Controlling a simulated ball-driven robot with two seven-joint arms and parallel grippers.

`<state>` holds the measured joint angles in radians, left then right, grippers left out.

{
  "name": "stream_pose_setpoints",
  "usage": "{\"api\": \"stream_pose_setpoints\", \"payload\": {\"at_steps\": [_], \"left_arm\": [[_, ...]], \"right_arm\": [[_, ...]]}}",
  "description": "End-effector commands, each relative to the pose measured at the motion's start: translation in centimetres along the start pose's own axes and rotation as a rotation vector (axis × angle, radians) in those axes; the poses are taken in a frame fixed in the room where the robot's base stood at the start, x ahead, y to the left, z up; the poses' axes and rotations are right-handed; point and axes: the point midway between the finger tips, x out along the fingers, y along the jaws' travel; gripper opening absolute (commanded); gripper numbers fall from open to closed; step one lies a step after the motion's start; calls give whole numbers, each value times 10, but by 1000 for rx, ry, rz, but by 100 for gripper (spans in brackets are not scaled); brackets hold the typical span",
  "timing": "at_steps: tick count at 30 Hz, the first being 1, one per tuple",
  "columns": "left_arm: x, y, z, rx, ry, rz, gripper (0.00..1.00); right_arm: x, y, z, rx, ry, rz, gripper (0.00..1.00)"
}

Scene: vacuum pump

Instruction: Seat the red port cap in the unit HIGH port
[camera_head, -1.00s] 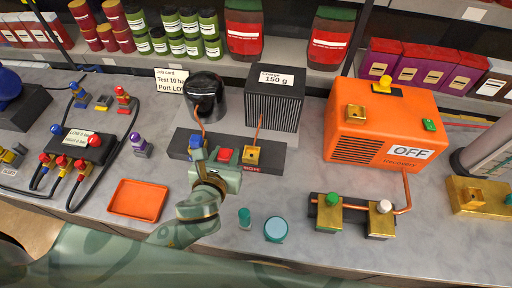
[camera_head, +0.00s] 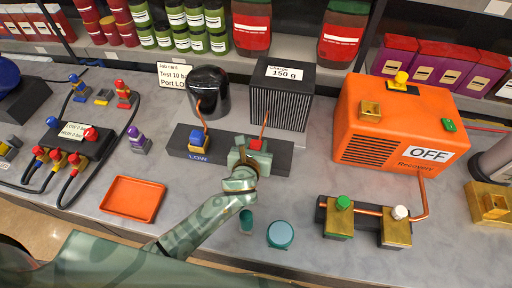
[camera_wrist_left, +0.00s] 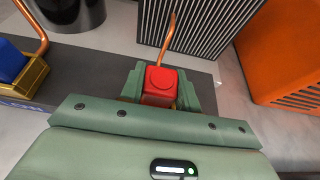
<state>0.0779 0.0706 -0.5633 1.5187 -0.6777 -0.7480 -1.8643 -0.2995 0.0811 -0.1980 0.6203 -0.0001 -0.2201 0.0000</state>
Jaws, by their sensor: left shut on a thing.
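My left gripper (camera_head: 248,152) is shut on the red port cap (camera_head: 256,144). The wrist view shows the red cap (camera_wrist_left: 160,84) between the two green fingers, over the HIGH port end of the dark unit base (camera_head: 279,160). A brass edge shows beside the fingers, but the port is mostly hidden, so I cannot tell whether the cap is seated. A blue cap (camera_head: 198,138) sits on the brass LOW port at the left of the base; it also shows in the wrist view (camera_wrist_left: 10,62). My right gripper is not in view.
A black cylinder (camera_head: 209,92) and a finned block (camera_head: 282,95) stand behind the base. The orange recovery box (camera_head: 385,125) is to the right. An orange tray (camera_head: 133,199), a teal cylinder (camera_head: 246,221) and a teal disc (camera_head: 280,235) are nearer me.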

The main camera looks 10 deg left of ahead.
Motion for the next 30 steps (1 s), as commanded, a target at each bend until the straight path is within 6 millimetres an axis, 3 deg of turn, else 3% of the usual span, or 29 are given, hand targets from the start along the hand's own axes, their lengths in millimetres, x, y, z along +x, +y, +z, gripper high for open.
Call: {"api": "stream_pose_setpoints", "payload": {"at_steps": [9, 10, 12, 23, 30], "left_arm": [[1, 0, -2, 0, -2, 0, 10], [1, 0, -2, 0, -2, 0, 35], [1, 0, -1, 0, -2, 0, 54], [-3, 0, 2, -1, -1, -1, 54], [-52, 0, 3, -2, -1, -2, 54]], "right_arm": [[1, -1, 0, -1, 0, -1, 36], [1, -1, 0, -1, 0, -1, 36], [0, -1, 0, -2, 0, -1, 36], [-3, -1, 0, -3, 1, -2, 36], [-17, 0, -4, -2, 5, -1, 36]]}}
